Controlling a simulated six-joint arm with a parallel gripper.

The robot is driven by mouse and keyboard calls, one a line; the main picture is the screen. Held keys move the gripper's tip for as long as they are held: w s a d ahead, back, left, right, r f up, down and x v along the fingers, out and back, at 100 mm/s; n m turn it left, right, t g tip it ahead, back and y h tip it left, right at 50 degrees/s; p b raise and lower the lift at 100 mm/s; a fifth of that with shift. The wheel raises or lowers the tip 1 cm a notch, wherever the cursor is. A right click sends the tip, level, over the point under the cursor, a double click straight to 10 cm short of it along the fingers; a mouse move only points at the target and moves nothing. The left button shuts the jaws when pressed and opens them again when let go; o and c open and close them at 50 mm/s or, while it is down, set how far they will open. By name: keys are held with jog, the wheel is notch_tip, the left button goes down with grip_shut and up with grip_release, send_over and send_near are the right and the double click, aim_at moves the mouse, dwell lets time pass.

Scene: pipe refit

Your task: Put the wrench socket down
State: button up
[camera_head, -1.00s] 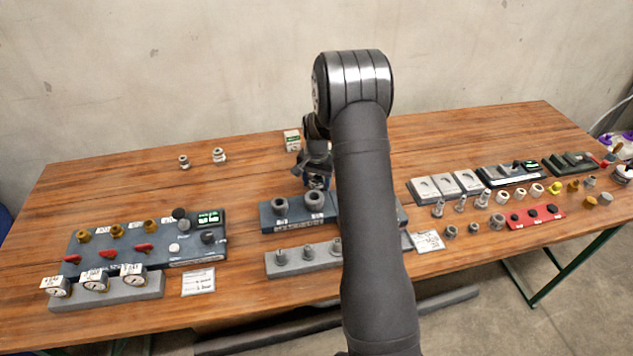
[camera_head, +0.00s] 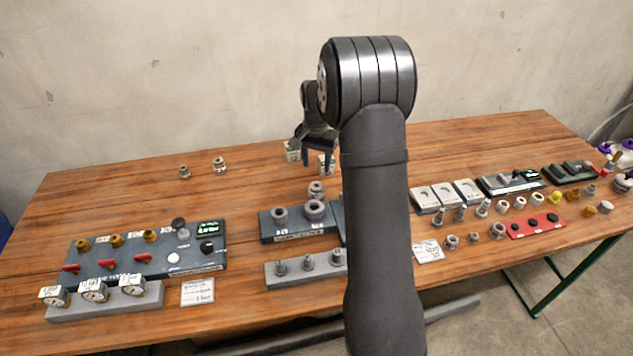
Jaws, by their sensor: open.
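My gripper (camera_head: 318,158) is open and empty, raised above the back middle of the table with its fingers pointing down. A grey ring-shaped piece, which looks like the wrench socket (camera_head: 316,189), stands just behind the dark blue block (camera_head: 296,229), below my gripper and apart from it. Two more grey socket-like rings, a left one (camera_head: 280,214) and a right one (camera_head: 315,211), sit on the block. My arm hides the block's right part. I cannot tell for certain which ring is the wrench socket.
A grey rail (camera_head: 305,268) with upright pegs lies in front of the block. A valve panel (camera_head: 150,250) with gauges is at left. Small white boxes stand close behind my gripper. Two fittings stand at back left. Many small parts fill the right side.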

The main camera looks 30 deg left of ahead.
jog(key=s+a+f+n+t+h, duration=0.1)
jog(key=s+a+f+n+h, duration=0.2)
jog(key=n, duration=0.4)
jog(key=n+t+h, duration=0.5)
jog(key=n+t, duration=0.4)
jog(key=n, duration=1)
send_near(313, 187)
jog(key=s+a, duration=0.1)
jog(key=s, duration=0.1)
jog(key=s+r, duration=0.1)
jog(key=s, duration=0.1)
jog(key=s+a, duration=0.1)
jog(key=shift+s+a+r, duration=0.3)
jog(key=shift+s+r, duration=0.1)
jog(key=shift+s+a+r+n+t+y, duration=0.1)
jog(key=shift+s+a+n+t+y, duration=0.25)
jog(key=shift+t, duration=0.25)
jog(key=x, duration=1.7)
jog(key=shift+w+d+r, duration=0.15)
jog(key=shift+w+r, duration=0.05)
jog(key=shift+w, duration=0.05)
jog(key=shift+c, duration=0.4)
